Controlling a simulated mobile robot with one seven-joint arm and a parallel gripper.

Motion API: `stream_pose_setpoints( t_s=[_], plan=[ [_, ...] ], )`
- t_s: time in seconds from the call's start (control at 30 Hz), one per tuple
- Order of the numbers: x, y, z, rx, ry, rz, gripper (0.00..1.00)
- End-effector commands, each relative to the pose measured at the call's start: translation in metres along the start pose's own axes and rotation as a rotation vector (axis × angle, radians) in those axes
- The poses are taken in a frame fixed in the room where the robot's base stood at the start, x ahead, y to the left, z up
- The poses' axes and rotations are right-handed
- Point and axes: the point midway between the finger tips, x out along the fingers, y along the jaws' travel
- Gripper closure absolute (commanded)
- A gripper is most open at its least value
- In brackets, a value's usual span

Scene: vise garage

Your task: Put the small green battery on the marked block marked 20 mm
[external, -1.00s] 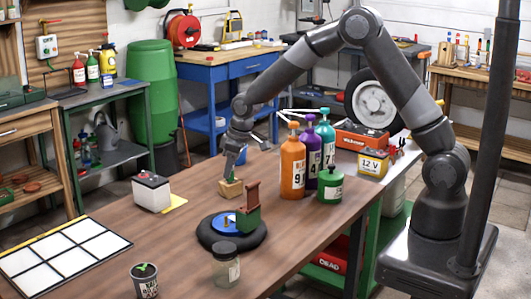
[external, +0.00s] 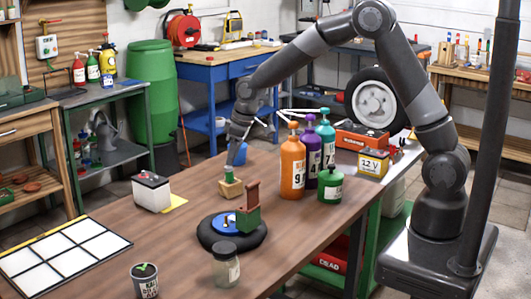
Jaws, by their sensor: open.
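A small green battery (external: 229,174) stands upright in or on a small wooden block (external: 230,189) near the far edge of the long brown table. I cannot read any marking on the block, nor tell how deep the battery sits. My gripper (external: 236,158) is open just above and slightly behind the battery, pointing down. It looks apart from the battery, though the fingers are small in this view.
Orange (external: 292,167), purple and teal bottles and a green jar (external: 330,187) stand to the right. A white-and-black battery (external: 151,192) is at left. Bare table lies between.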

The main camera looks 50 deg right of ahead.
Motion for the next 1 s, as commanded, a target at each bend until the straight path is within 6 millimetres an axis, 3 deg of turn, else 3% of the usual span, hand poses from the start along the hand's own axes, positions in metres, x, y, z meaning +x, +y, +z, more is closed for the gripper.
stream_pose_setpoints(
  t_s=[0.1,0.3,0.67,0.83,1.0],
  plan=[
    [-0.028,0.0,-0.001,0.0,0.003,0.001,0.55],
    [-0.059,0.0,0.0,0.0,0.001,0.0,0.55],
    [-0.08,0.001,0.005,0.007,0.004,0.006,0.55],
    [-0.125,0.004,0.033,0.049,0.028,0.038,0.55],
    [-0.178,0.004,0.08,0.114,0.057,0.077,0.55]
  ],
)
